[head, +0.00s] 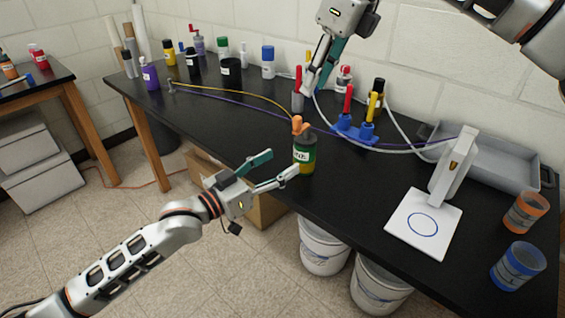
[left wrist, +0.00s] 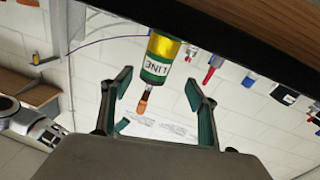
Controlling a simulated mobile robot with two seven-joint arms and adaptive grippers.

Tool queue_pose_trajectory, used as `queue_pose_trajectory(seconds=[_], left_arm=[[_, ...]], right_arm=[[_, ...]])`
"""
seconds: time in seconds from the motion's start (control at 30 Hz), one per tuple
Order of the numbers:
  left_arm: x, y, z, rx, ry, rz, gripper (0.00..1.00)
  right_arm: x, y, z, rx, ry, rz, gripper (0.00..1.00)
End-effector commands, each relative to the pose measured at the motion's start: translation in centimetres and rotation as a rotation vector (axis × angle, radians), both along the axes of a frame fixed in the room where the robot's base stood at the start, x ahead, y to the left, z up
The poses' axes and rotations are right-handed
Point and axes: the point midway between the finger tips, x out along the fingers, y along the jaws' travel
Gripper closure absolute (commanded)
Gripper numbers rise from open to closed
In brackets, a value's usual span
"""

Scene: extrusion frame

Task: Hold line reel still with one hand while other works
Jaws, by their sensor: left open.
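The line reel (head: 306,141) looks like an upright bottle with a green band, a yellow lower part and an orange top, near the front edge of the black table. It also shows upside down in the left wrist view (left wrist: 157,68), with "LINE" on its label. My left gripper (head: 281,163) is open, its fingers pointing at the reel from the left. In the left wrist view the reel appears between the spread fingers; contact is not clear. My right gripper (head: 313,92) hangs over the table beyond the reel, near a red-capped holder (head: 297,92); its finger gap is unclear.
A blue rack (head: 352,131) with red and yellow handled tools stands right of the reel. A white stand (head: 423,226), a grey tray (head: 500,168) and two cups (head: 518,264) are further right. Yellow and purple lines cross the table. Several bottles stand at the back.

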Motion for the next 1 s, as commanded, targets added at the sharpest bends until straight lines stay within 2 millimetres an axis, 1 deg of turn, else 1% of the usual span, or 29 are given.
queue_pose_trajectory(seconds=[0.1,0.27,0.47,0.7,0.8,1.0], left_arm=[[0.8,-0.8,-0.1,0.066,-0.040,-0.025,0.41],[1.2,-1.4,-0.3,0.110,-0.063,-0.041,0.41],[2.4,-2.7,-0.3,0.115,-0.069,-0.044,0.41],[4.9,-5.3,-0.2,0.115,-0.068,-0.044,0.41],[5.8,-6.0,-0.3,0.115,-0.067,-0.043,0.41],[6.6,-6.9,-0.3,0.115,-0.067,-0.044,0.41]], right_arm=[[0.0,0.0,0.0,0.000,0.000,0.000,0.72],[0.0,0.0,0.0,0.000,0.000,0.000,0.72],[0.0,0.0,0.0,0.000,0.000,0.000,0.72],[0.0,0.0,0.0,0.000,0.000,0.000,0.72],[0.0,0.0,0.0,0.000,0.000,0.000,0.72],[0.0,0.0,0.0,0.000,0.000,0.000,0.72]])
